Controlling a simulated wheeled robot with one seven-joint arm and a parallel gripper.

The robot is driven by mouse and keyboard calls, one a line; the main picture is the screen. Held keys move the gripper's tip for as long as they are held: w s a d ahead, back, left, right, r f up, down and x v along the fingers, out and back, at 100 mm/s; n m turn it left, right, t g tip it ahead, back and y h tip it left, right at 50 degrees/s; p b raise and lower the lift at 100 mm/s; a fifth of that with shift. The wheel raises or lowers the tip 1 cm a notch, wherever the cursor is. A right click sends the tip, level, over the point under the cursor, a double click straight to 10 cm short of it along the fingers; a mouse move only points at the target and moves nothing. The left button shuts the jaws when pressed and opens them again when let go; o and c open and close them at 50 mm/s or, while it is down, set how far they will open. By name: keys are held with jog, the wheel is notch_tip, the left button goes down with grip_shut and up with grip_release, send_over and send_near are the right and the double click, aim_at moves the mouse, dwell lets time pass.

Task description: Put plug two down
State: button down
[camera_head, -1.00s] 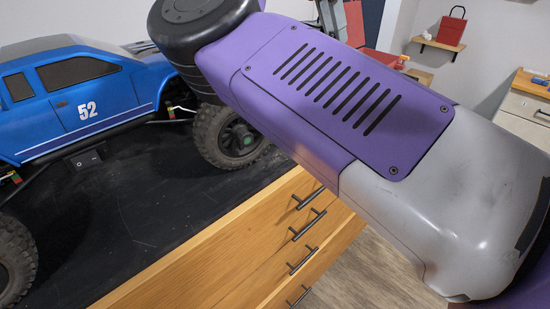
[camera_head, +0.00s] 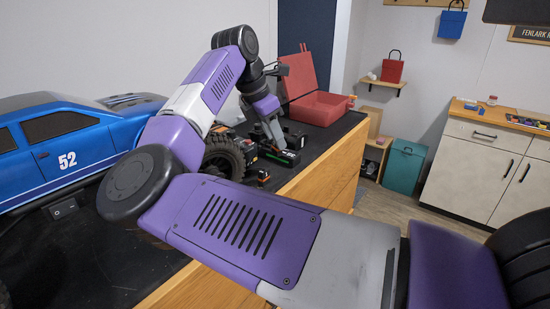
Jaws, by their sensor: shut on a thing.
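My gripper (camera_head: 275,137) is at the far end of my arm, low over the black bench top. It is small in the head view, pointing down just behind a black block with a green stripe (camera_head: 281,156). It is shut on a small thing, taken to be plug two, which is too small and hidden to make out. I cannot tell whether that thing touches the bench or the block.
The blue truck (camera_head: 60,150), marked 52, stands at left, its wheel (camera_head: 222,158) near my gripper. An open red box (camera_head: 320,108) is behind. A small black piece (camera_head: 263,176) lies near the wooden bench edge (camera_head: 318,165). Bare bench shows at front left.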

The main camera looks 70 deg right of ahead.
jog(key=shift+f+p, duration=0.35)
jog(key=shift+f, duration=3)
jog(key=c, duration=1.1)
grip_release()
jog(key=shift+f, duration=0.1)
jog(key=shift+c, duration=0.2)
jog(key=shift+r, duration=0.2)
jog(key=b+v, duration=0.2)
jog(key=v, duration=1)
jog(key=shift+s+d, duration=0.1)
jog(key=shift+d, duration=0.1)
